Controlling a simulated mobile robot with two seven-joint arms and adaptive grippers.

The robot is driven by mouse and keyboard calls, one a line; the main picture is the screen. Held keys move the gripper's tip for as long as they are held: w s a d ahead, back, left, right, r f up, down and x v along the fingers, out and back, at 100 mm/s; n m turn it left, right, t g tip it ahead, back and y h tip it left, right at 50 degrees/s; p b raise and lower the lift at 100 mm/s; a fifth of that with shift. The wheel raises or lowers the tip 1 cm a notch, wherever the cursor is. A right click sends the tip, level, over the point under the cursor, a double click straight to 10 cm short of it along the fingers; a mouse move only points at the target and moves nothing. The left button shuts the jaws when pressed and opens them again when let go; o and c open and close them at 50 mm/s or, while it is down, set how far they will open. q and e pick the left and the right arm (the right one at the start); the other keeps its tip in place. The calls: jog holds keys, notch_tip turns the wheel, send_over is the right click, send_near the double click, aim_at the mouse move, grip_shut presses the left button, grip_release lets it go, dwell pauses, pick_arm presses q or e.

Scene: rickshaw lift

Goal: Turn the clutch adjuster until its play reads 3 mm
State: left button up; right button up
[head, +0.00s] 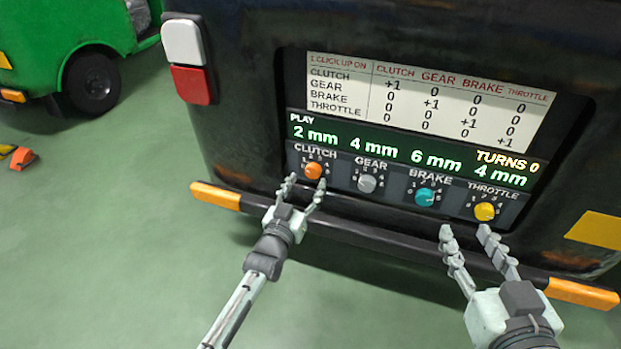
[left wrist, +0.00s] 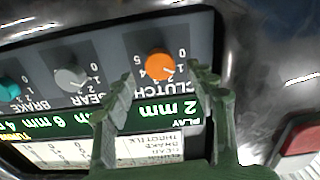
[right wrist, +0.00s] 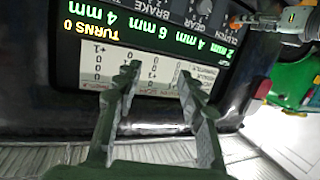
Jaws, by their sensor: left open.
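The orange clutch adjuster (head: 314,171) is a round knob at the left of the knob row. It also shows in the left wrist view (left wrist: 160,66). The play display (head: 385,150) reads 2 mm for clutch, 4 mm for gear, 6 mm for brake, 4 mm for throttle, and TURNS 0. My left gripper (head: 306,185) is open, with its fingertips near either side of the clutch knob; I cannot tell whether they touch it. My right gripper (head: 465,232) is open and empty, below the throttle knob (head: 485,211).
The grey gear knob (head: 366,183) and teal brake knob (head: 424,197) sit right of the clutch. A white chart (head: 420,95) above gives +1 per click for each matching adjuster. A dark bumper (head: 370,229) runs below the panel. A green vehicle (head: 60,45) stands at far left.

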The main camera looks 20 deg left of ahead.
aim_at(311, 174)
pick_arm(q)
jog(key=shift+w, duration=1.7)
pick_arm(e)
jog(key=r, duration=0.1)
jog(key=a+r+t+y, duration=0.1)
jog(key=shift+w+a+r, duration=0.1)
jog(key=shift+a+r, duration=0.1)
jog(key=shift+r, duration=0.2)
pick_arm(q)
jog(key=shift+c, duration=0.2)
jog(key=c, duration=1.1)
jog(key=m+p, duration=0.2)
jog(key=m, duration=0.3)
jog(key=shift+m, duration=1.5)
pick_arm(e)
jog(key=s+d+f+g+h, duration=0.3)
jog(key=d+f+g, duration=0.3)
jog(key=f, duration=0.5)
jog(key=shift+s+d+f+m+h, duration=0.2)
jog(key=shift+s+d+m+h, duration=0.3)
jog(key=shift+d, duration=0.55)
pick_arm(q)
jog(key=o, duration=1.1)
